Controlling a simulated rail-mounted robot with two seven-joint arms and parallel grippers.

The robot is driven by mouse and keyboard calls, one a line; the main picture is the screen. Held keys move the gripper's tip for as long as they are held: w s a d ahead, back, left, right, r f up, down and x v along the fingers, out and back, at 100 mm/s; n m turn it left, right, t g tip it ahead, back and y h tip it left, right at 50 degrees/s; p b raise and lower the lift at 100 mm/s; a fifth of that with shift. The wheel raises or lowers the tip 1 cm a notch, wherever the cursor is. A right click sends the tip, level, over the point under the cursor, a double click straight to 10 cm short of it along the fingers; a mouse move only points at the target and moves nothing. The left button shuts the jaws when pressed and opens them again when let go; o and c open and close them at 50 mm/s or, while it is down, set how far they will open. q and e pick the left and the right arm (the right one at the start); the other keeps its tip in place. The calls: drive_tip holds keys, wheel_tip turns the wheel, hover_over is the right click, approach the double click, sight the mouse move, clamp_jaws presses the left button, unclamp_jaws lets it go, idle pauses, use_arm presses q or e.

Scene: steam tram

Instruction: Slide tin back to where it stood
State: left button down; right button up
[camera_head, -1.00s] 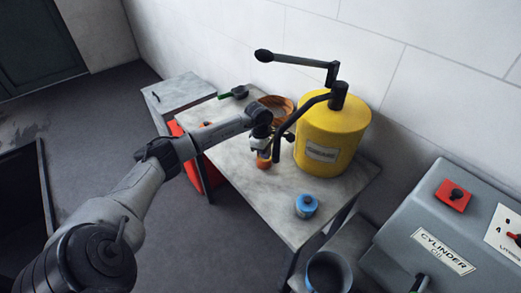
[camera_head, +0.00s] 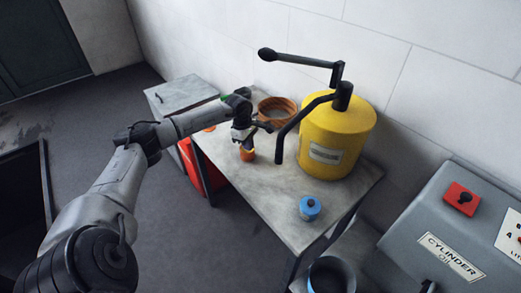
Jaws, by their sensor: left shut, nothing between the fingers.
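A small orange tin (camera_head: 247,155) stands upright on the grey table (camera_head: 265,186), near its front left part. My left gripper (camera_head: 244,142) is at the tin's upper part, pointing down. Its fingers are small and dark here, and look shut with nothing held between them. Whether they touch the tin cannot be told. A blue tin (camera_head: 310,208) with a knob on top stands apart, near the table's right front edge. My right gripper is out of view.
A brown round bowl (camera_head: 277,108) stands behind. A flat orange disc (camera_head: 209,129) lies at left. The table between the two tins is clear.

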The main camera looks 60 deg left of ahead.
use_arm(q)
drive_tip(key=shift+s+f, duration=0.25)
drive_tip(key=shift+f, duration=0.35)
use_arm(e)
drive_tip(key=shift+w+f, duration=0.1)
use_arm(q)
drive_tip(key=shift+r+p, duration=0.45)
drive_tip(key=shift+r, duration=0.15)
drive_tip(key=shift+s+r, duration=0.15)
drive_tip(key=shift+s, duration=0.1)
drive_tip(key=shift+w+a, duration=0.1)
drive_tip(key=shift+a, duration=0.1)
drive_tip(key=s+a, duration=0.2)
drive_tip(key=a, duration=0.1)
drive_tip(key=s+a, duration=0.2)
drive_tip(key=a, duration=0.1)
drive_tip(key=s+a, duration=0.1)
drive_tip(key=a, duration=0.3)
drive_tip(key=shift+s+r, duration=0.25)
drive_tip(key=shift+s, duration=0.15)
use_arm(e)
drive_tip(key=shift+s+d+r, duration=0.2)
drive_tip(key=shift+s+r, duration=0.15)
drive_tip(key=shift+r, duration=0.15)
